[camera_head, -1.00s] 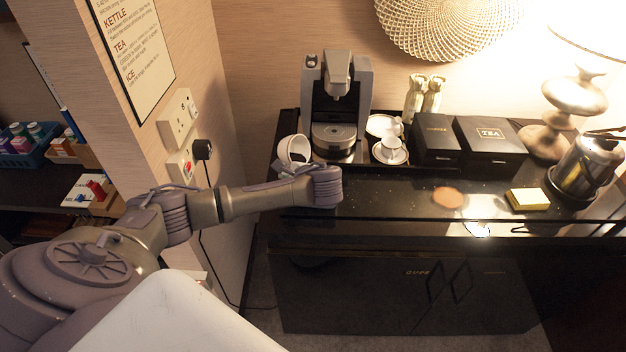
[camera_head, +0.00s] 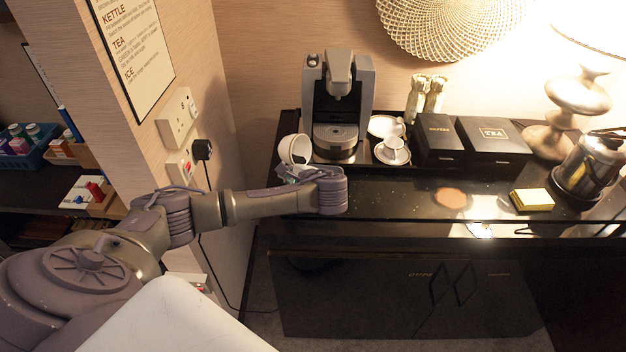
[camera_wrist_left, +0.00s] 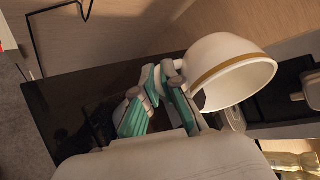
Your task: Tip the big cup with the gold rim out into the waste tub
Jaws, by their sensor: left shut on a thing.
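The big white cup with the gold rim (camera_head: 295,149) is at the left end of the counter, beside the coffee machine, and looks tilted. In the left wrist view the cup (camera_wrist_left: 232,62) is large, its opening towards the lower right. In the head view my left gripper (camera_head: 297,173) is mostly hidden behind my wrist. No waste tub is visible in these frames. My right gripper is not in view.
The coffee machine (camera_head: 338,105) stands right of the cup. A small cup (camera_head: 394,145) sits on a saucer, with black boxes (camera_head: 490,135), a lamp and a kettle (camera_head: 590,165) further right. A wall with sockets (camera_head: 178,125) bounds the left. The front counter is mostly clear.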

